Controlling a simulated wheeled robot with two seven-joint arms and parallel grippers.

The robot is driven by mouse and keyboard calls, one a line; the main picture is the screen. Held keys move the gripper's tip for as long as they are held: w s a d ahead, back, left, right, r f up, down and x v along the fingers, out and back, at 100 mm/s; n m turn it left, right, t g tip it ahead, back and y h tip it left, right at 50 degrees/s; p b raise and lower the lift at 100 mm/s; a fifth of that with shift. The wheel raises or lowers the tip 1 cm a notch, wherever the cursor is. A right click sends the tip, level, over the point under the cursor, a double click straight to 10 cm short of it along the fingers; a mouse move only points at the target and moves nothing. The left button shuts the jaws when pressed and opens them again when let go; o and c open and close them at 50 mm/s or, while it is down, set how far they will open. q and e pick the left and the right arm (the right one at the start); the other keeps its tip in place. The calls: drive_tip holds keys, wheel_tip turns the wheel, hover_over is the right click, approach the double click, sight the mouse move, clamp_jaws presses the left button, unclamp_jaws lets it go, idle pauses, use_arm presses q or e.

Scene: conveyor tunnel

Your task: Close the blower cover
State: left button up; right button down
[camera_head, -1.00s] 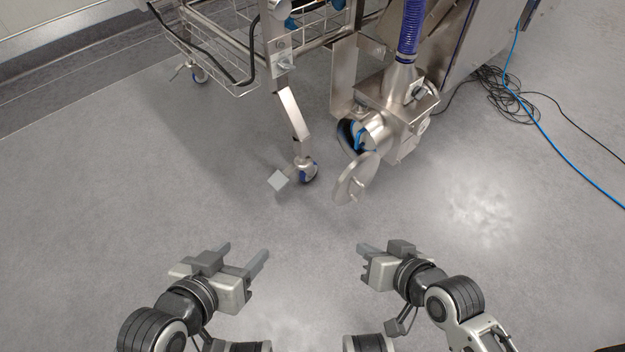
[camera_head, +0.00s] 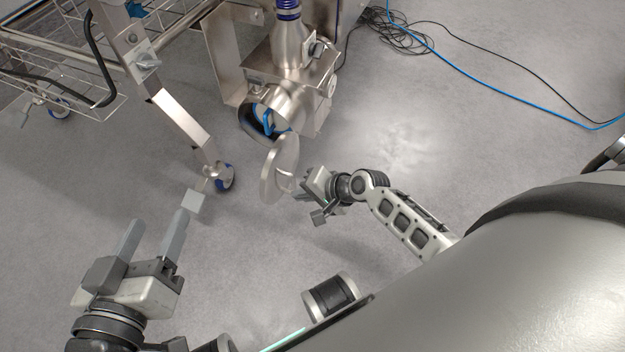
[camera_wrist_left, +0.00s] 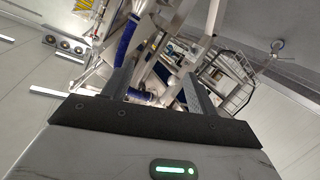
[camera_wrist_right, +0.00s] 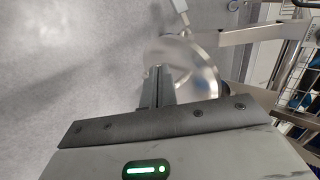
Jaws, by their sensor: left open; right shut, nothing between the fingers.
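The blower (camera_head: 285,75) is a shiny metal housing with a blue hose on top. Its round metal cover (camera_head: 279,168) hangs swung away from the opening, which has a blue rim (camera_head: 268,122). My right gripper (camera_head: 299,191) is shut and empty, with its fingertips close beside the cover's outer face and small handle. In the right wrist view the shut fingers (camera_wrist_right: 158,88) overlap the round cover (camera_wrist_right: 200,65); whether they touch it I cannot tell. My left gripper (camera_head: 155,232) is open and empty at the lower left, apart from the blower.
A blue cable (camera_head: 480,80) and black cables lie on the floor at the upper right. The floor between the grippers is clear.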

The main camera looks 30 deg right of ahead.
sight(268, 191)
drive_tip(key=w+a+f, duration=0.1)
drive_tip(key=w+a+b, duration=0.1)
drive_tip(key=w, duration=0.1)
drive_tip(key=w+a+f+b, duration=0.1)
drive_tip(key=shift+w+a+f, duration=0.15)
drive_tip(key=shift+a+f, duration=0.05)
drive_tip(key=shift+f, duration=0.15)
drive_tip(key=shift+w+a+r, duration=0.1)
drive_tip(key=shift+w+a, duration=0.25)
drive_tip(key=shift+w, duration=0.15)
use_arm(q)
drive_tip(key=shift+w+d+r+n+t+h, duration=0.1)
drive_tip(key=shift+d+r+n+t+h, duration=0.3)
drive_tip(key=shift+h, duration=0.4)
drive_tip(key=shift+r, duration=0.15)
